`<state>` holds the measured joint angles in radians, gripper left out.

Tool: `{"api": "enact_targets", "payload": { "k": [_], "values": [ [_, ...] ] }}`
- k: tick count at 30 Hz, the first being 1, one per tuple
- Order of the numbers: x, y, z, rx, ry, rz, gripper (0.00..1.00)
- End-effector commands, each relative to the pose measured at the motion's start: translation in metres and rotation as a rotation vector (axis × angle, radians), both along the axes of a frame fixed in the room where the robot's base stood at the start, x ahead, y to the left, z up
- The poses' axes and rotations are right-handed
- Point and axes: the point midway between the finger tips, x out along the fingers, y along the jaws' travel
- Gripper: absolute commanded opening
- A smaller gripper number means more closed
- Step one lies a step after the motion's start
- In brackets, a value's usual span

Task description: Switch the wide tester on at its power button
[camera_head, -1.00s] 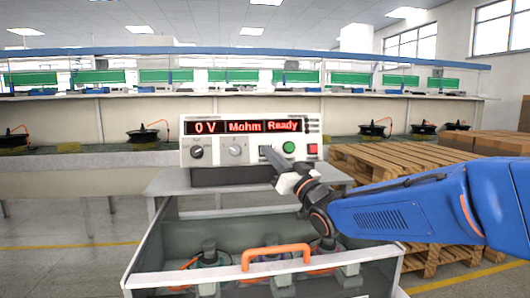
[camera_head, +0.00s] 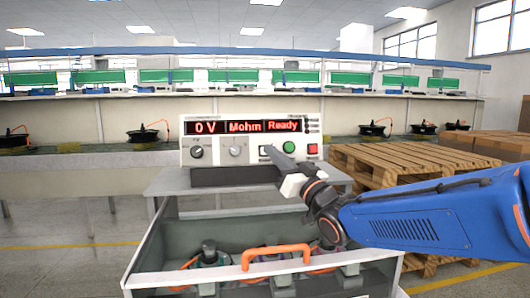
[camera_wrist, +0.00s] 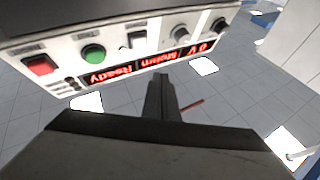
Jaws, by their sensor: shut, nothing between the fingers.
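The wide tester (camera_head: 217,155) stands on a grey stand in the head view, its red display lit with "0 V", "Mohm" and "Ready". Its front also shows upside down in the wrist view (camera_wrist: 110,48). A dark rocker switch in a white surround (camera_wrist: 135,40), apparently the power button, sits between a knob and the green button. My gripper (camera_head: 271,152) is shut and empty, its tips in front of the switch area and partly covering it in the head view. In the wrist view my shut fingers (camera_wrist: 160,90) show apart from the switch.
A green button (camera_head: 289,147) and a red button (camera_head: 312,149) sit right of the switch; two knobs (camera_head: 235,152) sit left. An open grey bin (camera_head: 150,262) with an orange handle (camera_head: 277,252) holds motor parts below. Wooden pallets (camera_head: 375,170) stand at the right.

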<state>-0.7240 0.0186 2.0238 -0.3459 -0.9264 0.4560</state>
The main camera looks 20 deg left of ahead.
Motion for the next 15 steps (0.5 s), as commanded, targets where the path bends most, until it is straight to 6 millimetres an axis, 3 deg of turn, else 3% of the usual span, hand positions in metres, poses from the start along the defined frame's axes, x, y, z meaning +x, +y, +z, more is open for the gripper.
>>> {"api": "enact_targets", "payload": {
  "k": [15],
  "values": [
    [-0.011,-0.007,0.004,0.001,0.0,0.0,0.0]
  ]
}}
